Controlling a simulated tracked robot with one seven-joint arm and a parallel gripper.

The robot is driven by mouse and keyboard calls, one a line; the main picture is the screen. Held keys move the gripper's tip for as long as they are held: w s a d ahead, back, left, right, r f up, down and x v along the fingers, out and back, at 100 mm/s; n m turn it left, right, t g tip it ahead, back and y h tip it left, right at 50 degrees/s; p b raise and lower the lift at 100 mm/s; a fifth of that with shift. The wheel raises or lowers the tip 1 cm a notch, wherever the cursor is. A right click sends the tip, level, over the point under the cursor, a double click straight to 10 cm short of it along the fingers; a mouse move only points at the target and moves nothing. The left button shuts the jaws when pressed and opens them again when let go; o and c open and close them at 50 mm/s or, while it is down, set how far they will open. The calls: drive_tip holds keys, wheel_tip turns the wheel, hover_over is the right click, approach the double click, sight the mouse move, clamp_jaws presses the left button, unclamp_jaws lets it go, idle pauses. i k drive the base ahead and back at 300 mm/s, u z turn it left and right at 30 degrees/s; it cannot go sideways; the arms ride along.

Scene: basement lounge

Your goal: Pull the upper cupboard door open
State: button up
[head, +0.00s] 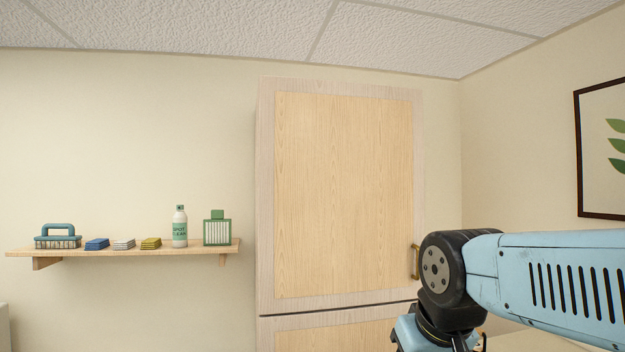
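The upper cupboard door (343,200) is a tall light-wood panel in a paler frame, and it looks closed. Its brass handle (415,262) is a small upright bar near the lower right edge of the door. My light-blue arm comes in from the right. Its dark wrist joint is just right of the handle in the picture and covers the door's lower right corner. My gripper's fingers are hidden or below the frame, so I cannot tell how they stand to the handle.
A lower door (330,336) begins under a dark gap. A framed leaf picture (598,150) hangs on the right wall.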

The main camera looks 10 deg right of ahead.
sight(341, 172)
drive_tip(key=i, duration=0.3)
drive_tip(key=z, duration=0.7)
drive_tip(key=i, duration=1.4)
drive_tip(key=u, duration=0.65)
drive_tip(key=k, duration=0.85)
drive_tip(key=u, duration=0.2)
drive_tip(key=i, duration=0.85)
drive_tip(key=z, duration=0.05)
